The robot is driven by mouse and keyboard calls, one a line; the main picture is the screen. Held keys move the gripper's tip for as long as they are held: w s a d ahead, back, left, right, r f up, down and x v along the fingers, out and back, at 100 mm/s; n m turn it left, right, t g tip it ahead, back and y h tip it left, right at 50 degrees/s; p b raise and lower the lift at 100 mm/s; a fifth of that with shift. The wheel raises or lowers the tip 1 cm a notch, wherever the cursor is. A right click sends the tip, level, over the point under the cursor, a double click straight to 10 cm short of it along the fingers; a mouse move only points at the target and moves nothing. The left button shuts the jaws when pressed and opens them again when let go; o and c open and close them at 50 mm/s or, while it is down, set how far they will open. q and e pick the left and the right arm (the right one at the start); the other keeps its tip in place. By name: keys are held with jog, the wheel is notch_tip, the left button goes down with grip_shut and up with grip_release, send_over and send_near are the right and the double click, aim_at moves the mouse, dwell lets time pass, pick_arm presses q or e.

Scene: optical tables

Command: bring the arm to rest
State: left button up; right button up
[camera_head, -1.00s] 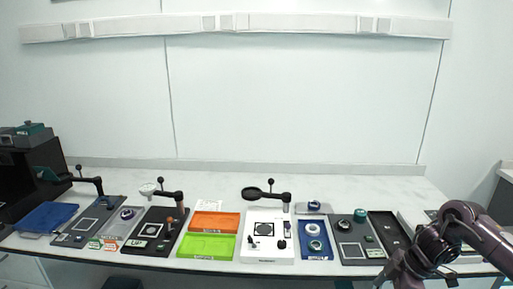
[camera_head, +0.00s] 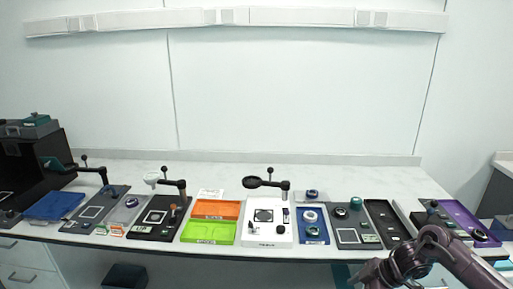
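My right arm comes in from the lower right corner in front of the table (camera_head: 340,175). My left arm and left gripper do not show. The arm is apart from the trays on the table and holds nothing that I can see.
Along the table stand a blue tray (camera_head: 53,206), an orange tray (camera_head: 216,209), a green tray (camera_head: 208,232), a white board (camera_head: 268,237), a black tray (camera_head: 388,222) and a purple tray (camera_head: 468,219). A black magnifier arm (camera_head: 265,183) rises mid-table. The back strip is clear.

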jog(key=a+f+m+t+y, duration=0.1)
jog(key=a+f+m+t, duration=0.3)
jog(key=f, duration=1)
jog(key=s+a+f+m+g+h, duration=0.1)
jog(key=s+f, duration=0.3)
jog(key=f, duration=0.3)
jog(key=s+a+f+m+h, duration=0.1)
jog(key=s+f, duration=0.3)
jog(key=f, duration=0.2)
jog(key=s+f+m+g+h, duration=0.1)
jog(key=s+f, duration=0.5)
jog(key=s, duration=0.6)
jog(key=s+d+f+m+g+h, duration=0.1)
jog(key=s+f, duration=0.5)
jog(key=s, duration=0.7)
jog(key=s+d+f+m+g+h, duration=0.1)
jog(key=s+f+m, duration=0.3)
jog(key=s, duration=0.9)
notch_tip(320, 180, down, 3)
jog(key=shift+s+d+g+h, duration=0.15)
jog(key=shift+d+g+h, duration=0.05)
jog(key=shift+g+h, duration=0.6)
